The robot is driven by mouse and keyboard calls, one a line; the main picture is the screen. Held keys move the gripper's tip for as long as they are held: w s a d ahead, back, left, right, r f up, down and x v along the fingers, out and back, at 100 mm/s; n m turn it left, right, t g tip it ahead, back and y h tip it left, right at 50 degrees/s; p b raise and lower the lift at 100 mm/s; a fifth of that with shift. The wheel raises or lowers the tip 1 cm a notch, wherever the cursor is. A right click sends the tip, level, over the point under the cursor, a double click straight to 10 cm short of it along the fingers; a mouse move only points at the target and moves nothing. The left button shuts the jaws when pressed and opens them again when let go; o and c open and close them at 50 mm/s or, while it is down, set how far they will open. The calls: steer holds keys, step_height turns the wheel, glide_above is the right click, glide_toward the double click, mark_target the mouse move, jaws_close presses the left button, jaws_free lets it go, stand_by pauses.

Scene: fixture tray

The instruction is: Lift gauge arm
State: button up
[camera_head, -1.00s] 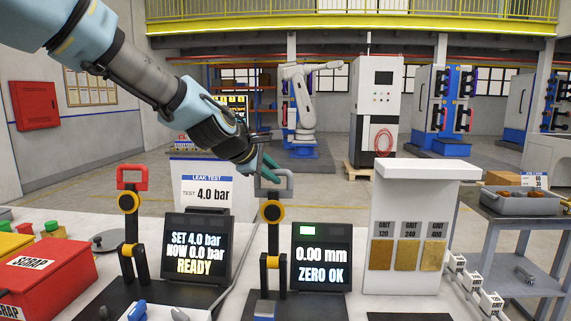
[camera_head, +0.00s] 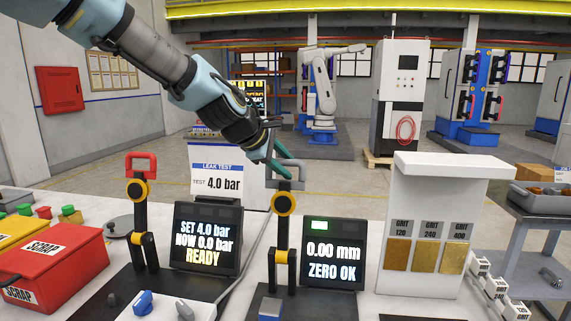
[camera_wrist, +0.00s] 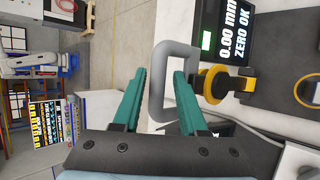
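In the wrist view the grey handle (camera_wrist: 156,90) lies between the two teal fingers. My gripper (camera_head: 279,172) is at the handle. In the wrist view my gripper (camera_wrist: 160,72) is open, with one finger outside the loop and the other within its outline. Gaps show between the fingers and the handle's bar. Whether either finger touches it, I cannot tell.
A similar lever with a red handle (camera_head: 141,157) stands left, beside the READY display (camera_head: 206,238). A white grit rack (camera_head: 447,170) stands right. Red scrap bin (camera_head: 75,255) is at the left. A leak test sign (camera_head: 217,172) stands behind the gripper.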

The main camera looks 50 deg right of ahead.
steer(key=shift+a+r, duration=0.1)
steer(key=b+v, duration=0.3)
steer(key=v, duration=0.7)
steer(key=shift+a+r+b, duration=0.15)
steer(key=shift+r+b, duration=0.1)
steer(key=shift+b, duration=0.1)
steer(key=shift+w, duration=0.1)
stand_by(0.4)
